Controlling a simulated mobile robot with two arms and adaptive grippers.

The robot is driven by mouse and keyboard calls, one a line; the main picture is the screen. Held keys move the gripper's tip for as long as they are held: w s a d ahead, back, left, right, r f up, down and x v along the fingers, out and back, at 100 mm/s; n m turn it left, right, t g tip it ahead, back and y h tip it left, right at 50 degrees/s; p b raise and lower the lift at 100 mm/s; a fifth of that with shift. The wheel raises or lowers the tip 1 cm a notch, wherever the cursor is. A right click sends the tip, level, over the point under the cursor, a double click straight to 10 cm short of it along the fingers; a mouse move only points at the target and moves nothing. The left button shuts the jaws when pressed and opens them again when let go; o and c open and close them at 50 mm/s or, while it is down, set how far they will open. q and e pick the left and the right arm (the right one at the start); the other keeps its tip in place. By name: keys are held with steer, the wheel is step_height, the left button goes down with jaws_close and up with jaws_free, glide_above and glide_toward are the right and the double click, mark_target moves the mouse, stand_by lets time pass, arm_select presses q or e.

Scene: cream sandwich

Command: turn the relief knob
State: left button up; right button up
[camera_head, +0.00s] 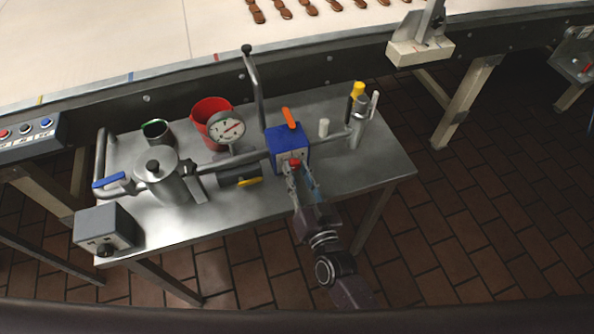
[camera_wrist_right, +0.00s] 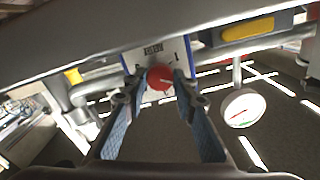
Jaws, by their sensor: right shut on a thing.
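The relief knob is a small red knob (camera_head: 294,162) on the front of a blue valve block (camera_head: 287,136). In the right wrist view the red knob (camera_wrist_right: 159,77) sits in front of a pale label plate (camera_wrist_right: 150,52) with small lettering. My right gripper (camera_head: 298,170) reaches the block from the front, and its two fingertips (camera_wrist_right: 160,84) are on either side of the knob, closed on it. The fingers partly cover the knob's sides. My left gripper is in neither view.
A pressure gauge (camera_head: 230,128), a red cup (camera_head: 206,110), a metal pot (camera_head: 163,180) and a yellow handle (camera_head: 249,182) stand to the left. The steel table's (camera_head: 377,168) right front is clear. A conveyor (camera_head: 150,40) runs behind.

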steer(key=o, duration=1.2)
steer(key=shift+c, duration=0.2)
steer(key=v, duration=1.2)
